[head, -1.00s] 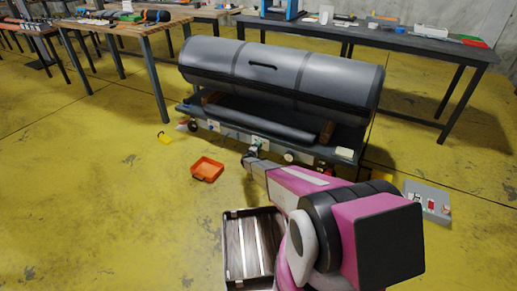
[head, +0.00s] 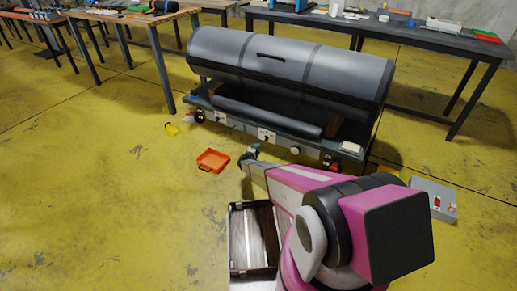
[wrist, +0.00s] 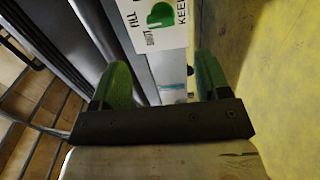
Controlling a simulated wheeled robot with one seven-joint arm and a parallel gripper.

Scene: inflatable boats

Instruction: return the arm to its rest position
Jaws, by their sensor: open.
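My pink and white arm (head: 300,195) reaches forward low over the floor in the head view. My gripper (head: 248,156) is at its far end, close to the front edge of the low stand under the grey cylinder. In the wrist view my gripper (wrist: 160,82) shows two green fingertips spread apart, with nothing held between them. A printed label sheet (wrist: 153,22) with a green figure and parts of the grey stand lie beyond the fingers. How far they are from the fingertips I cannot tell.
The large grey cylinder (head: 290,65) lies on the stand ahead. An orange tray (head: 213,160) is on the floor left of my gripper. A dark open crate (head: 237,240) is beside my arm. A grey box (head: 434,198) stands right.

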